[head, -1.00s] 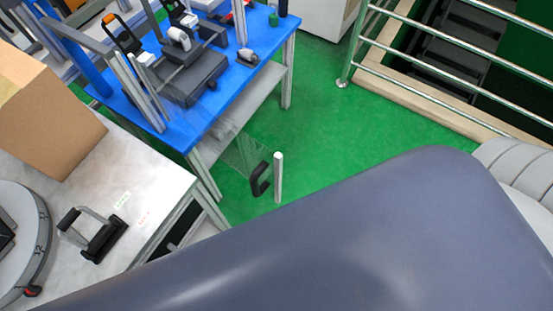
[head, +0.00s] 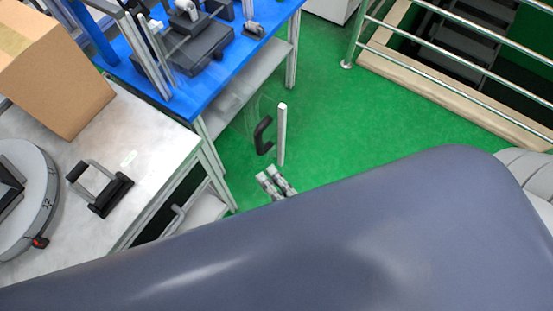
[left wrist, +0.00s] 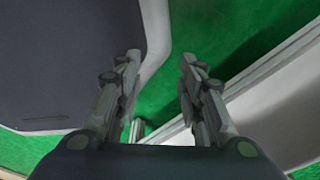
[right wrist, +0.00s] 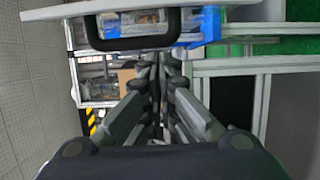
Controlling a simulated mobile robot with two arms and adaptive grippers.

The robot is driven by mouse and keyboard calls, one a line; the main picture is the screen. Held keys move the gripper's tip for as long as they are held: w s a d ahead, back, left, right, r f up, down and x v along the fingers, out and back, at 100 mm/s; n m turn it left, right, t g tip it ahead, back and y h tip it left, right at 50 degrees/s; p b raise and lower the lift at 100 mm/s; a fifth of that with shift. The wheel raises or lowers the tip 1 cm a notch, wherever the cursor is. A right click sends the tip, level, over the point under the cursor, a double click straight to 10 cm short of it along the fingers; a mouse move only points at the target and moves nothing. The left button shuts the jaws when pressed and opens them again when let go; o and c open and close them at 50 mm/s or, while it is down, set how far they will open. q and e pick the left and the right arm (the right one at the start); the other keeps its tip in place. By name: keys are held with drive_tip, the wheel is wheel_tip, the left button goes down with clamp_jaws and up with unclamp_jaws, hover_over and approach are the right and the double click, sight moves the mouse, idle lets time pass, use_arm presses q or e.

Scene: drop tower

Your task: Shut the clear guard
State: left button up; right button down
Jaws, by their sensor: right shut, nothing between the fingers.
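The clear guard (head: 244,122) is a see-through pane, barely visible, standing out from the blue bench over the green floor. A black handle (head: 263,135) and a pale upright edge bar (head: 282,133) mark its outer end. In the right wrist view the handle (right wrist: 132,42) and bar (right wrist: 120,8) cross the top. My right gripper (head: 270,180) is shut and empty, just below the handle in the head view; its fingertips (right wrist: 158,66) show close under the handle, and contact cannot be told. My left gripper (left wrist: 160,62) is open and empty, away from the guard.
The blue bench (head: 228,62) carries grey equipment (head: 190,55). A pale table (head: 120,143) at left holds a cardboard box (head: 60,70), a black-handled piece (head: 100,188) and a round grey unit (head: 30,190). A metal railing (head: 450,50) borders a stair opening. Green floor between is free.

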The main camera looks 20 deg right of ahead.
sight(264, 150)
drive_tip(key=w, duration=0.1)
drive_tip(key=w+d+b, duration=0.1)
drive_tip(key=w+d, duration=0.1)
drive_tip(key=w, duration=0.1)
drive_tip(key=shift+f, duration=0.1)
use_arm(q)
drive_tip(key=shift+s+a+f+b, duration=0.15)
drive_tip(key=shift+s+a+f, duration=0.15)
drive_tip(key=shift+f, duration=0.25)
drive_tip(key=shift+s+a+f+b, duration=0.2)
drive_tip(key=shift+s+f, duration=0.15)
drive_tip(key=shift+f, duration=0.2)
use_arm(e)
drive_tip(key=shift+w+d, duration=0.15)
drive_tip(key=shift+d, duration=0.2)
